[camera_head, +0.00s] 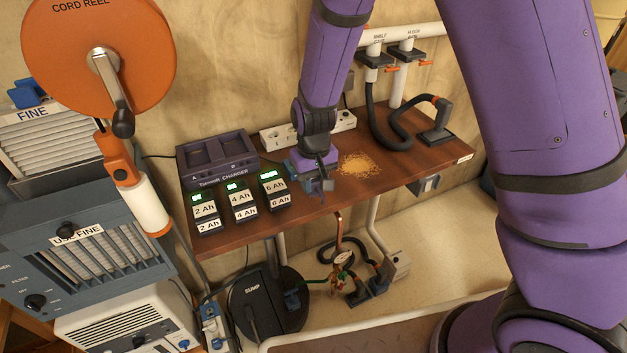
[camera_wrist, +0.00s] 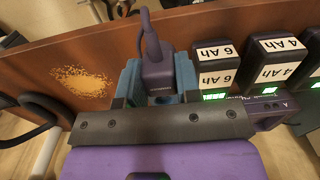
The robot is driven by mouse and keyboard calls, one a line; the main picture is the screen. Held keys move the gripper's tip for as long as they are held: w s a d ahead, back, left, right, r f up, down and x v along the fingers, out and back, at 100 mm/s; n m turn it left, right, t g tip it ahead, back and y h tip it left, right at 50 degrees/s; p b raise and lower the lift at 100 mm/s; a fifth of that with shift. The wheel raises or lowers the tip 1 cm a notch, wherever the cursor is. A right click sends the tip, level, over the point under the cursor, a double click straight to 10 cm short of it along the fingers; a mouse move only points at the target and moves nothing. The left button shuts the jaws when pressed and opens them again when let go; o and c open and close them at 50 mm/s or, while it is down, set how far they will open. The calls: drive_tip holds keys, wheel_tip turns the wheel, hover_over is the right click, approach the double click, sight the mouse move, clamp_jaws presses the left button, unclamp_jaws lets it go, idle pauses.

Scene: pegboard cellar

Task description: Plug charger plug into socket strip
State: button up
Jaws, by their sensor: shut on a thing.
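The charger plug (camera_wrist: 157,68) is a dark purple block with a cord rising from it. In the wrist view my gripper (camera_wrist: 157,82) is shut on it, one blue finger on each side. In the head view my gripper (camera_head: 314,180) is above the front part of the wooden shelf, and the plug is hard to make out there. The white socket strip (camera_head: 275,136) lies along the back of the shelf, behind my gripper and apart from it. My arm hides its middle; its right end has a dark plug or cord on it.
The purple charger (camera_head: 218,160) stands left on the shelf (camera_head: 340,200), with several labelled batteries (camera_head: 240,202) before it. Sawdust (camera_head: 363,164) lies right of my gripper. A black hose (camera_head: 385,130) and its nozzle (camera_head: 437,125) take up the right end.

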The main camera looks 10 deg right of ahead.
drive_tip(key=shift+r, duration=0.2)
drive_tip(key=shift+r, duration=0.7)
drive_tip(key=w+a, duration=0.4)
drive_tip(key=w, duration=1.1)
drive_tip(key=w+a+r, duration=0.1)
drive_tip(key=w+a, duration=0.3)
drive_tip(key=w, duration=1.2)
drive_tip(key=shift+r, duration=0.25)
idle(2.2)
drive_tip(key=shift+f, duration=0.15)
drive_tip(key=shift+f, duration=1.35)
drive_tip(key=shift+d, duration=0.1)
